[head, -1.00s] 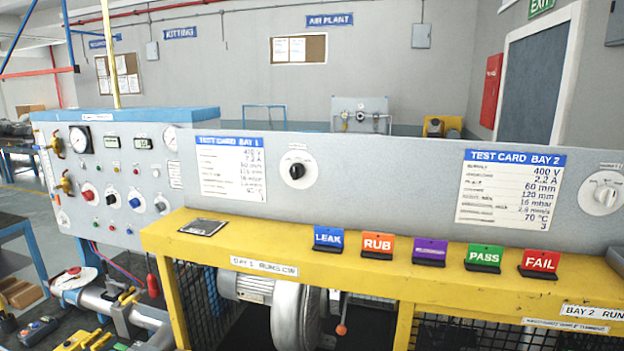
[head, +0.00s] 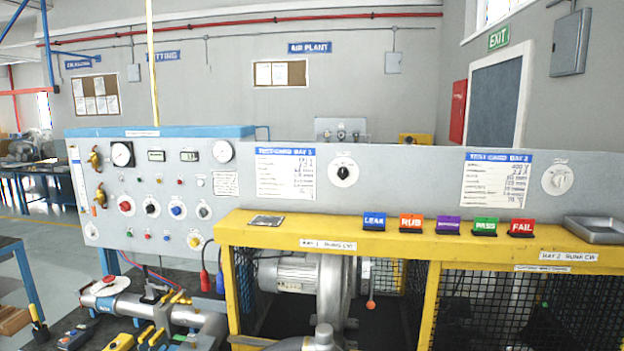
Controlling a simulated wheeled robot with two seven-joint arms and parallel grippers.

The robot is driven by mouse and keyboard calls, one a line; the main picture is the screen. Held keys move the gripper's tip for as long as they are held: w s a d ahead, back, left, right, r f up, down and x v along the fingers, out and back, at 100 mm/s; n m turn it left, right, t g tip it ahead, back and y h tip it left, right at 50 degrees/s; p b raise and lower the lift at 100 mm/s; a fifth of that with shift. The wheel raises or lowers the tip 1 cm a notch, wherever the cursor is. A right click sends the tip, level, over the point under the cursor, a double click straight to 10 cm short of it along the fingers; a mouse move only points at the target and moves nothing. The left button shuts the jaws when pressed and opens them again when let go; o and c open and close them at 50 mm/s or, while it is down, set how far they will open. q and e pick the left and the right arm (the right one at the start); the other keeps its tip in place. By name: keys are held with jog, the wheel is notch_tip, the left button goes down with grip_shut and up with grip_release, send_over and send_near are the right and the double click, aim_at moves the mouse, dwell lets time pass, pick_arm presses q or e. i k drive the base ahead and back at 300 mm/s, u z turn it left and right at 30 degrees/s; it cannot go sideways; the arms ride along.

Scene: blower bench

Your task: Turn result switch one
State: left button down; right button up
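A black rotary switch knob on a round white dial (head: 343,172) sits on the grey back panel, right of the test card for bay 1 (head: 285,175). A second rotary switch, with a white knob (head: 558,179), sits right of the test card for bay 2 (head: 497,180). The small labels above both dials are too blurred to read, so I cannot tell which is result switch one. Neither of my grippers shows in the head view.
The yellow bench top (head: 340,229) carries the LEAK (head: 374,222), RUB (head: 411,223), purple (head: 447,225), PASS (head: 485,227) and FAIL (head: 521,228) tags. A grey tray (head: 597,230) stands at its right. A blower (head: 330,285) is below; a gauge panel (head: 150,195) stands left.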

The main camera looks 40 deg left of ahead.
aim_at(342, 173)
jog(key=u, duration=1.4)
jog(key=i, duration=0.05)
jog(key=u, duration=0.1)
